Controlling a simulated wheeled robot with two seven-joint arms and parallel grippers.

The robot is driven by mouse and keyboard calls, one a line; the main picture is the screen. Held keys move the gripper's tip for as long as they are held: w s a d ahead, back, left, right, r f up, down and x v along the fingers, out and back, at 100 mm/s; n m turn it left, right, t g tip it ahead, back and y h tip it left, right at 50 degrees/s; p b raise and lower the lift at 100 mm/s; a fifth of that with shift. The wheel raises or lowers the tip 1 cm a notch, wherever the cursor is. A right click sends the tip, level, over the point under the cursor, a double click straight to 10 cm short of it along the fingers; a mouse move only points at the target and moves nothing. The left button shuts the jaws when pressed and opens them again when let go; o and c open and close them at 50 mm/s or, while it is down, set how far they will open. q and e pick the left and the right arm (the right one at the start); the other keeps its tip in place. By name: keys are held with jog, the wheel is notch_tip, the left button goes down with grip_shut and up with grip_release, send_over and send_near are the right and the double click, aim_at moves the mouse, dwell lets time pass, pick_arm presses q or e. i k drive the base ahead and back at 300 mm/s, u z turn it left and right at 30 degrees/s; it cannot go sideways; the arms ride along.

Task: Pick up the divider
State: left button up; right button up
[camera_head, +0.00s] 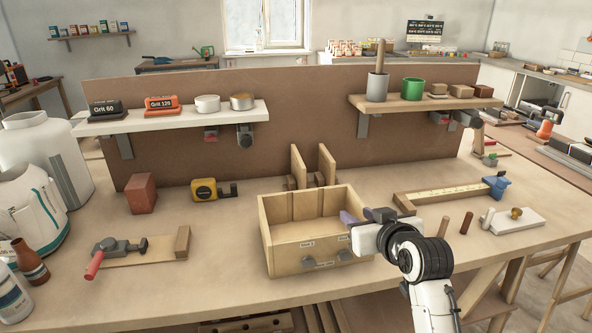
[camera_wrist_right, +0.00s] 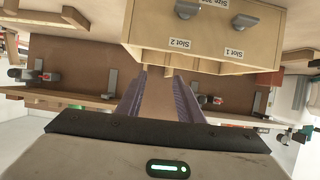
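Two thin upright wooden panels, the likely dividers, stand in holders behind the drawer box: a left panel (camera_head: 299,166) and a right panel (camera_head: 327,164). The open wooden drawer box (camera_head: 285,252) has slot labels and grey knobs on its front. It shows upside down in the right wrist view (camera_wrist_right: 205,35). My right gripper (camera_head: 353,216) is at the box's right side, in front of the panels. In the right wrist view its purple fingers (camera_wrist_right: 158,95) are spread, with nothing clearly held between them. My left gripper is not in view.
A white shelf (camera_head: 180,117) and a wooden shelf (camera_head: 425,103) hang on the brown backboard. A red block (camera_head: 142,193), a tape measure (camera_head: 204,190) and a clamp (camera_head: 117,247) lie left of the box. A long ruler board (camera_head: 445,194) lies at right.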

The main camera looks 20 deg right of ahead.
aim_at(298, 169)
jog(key=i, duration=0.9)
